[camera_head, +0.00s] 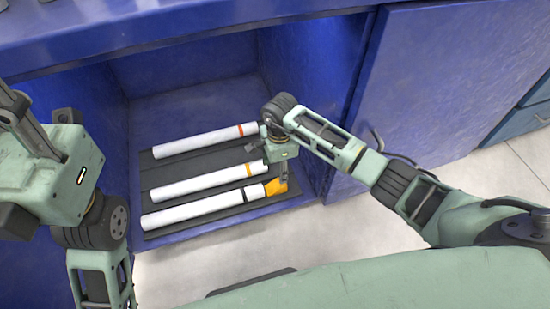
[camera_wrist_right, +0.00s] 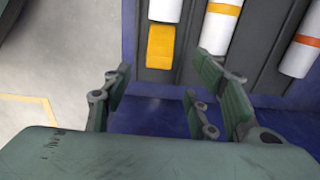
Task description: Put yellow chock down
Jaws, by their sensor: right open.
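The yellow chock (camera_head: 276,187) lies on the dark mat (camera_head: 148,180) at the right end of the nearest white pipe (camera_head: 195,211), which has a black band. In the right wrist view the chock (camera_wrist_right: 160,47) sits against or very close to that pipe's end (camera_wrist_right: 165,9); I cannot tell if they touch. My right gripper (camera_wrist_right: 162,72) is open, its fingers apart and nothing between them, with the chock just beyond the fingertips. In the head view the right gripper (camera_head: 283,174) partly covers the chock's surroundings. My left gripper (camera_head: 30,180) is at the left edge, its fingers unclear.
Two more white pipes lie parallel on the mat, one with a yellow band (camera_head: 205,182) and one with an orange band (camera_head: 200,141). The blue cabinet's side wall (camera_head: 315,75) and door (camera_head: 440,80) stand close to my right arm. The pale floor in front is mostly clear.

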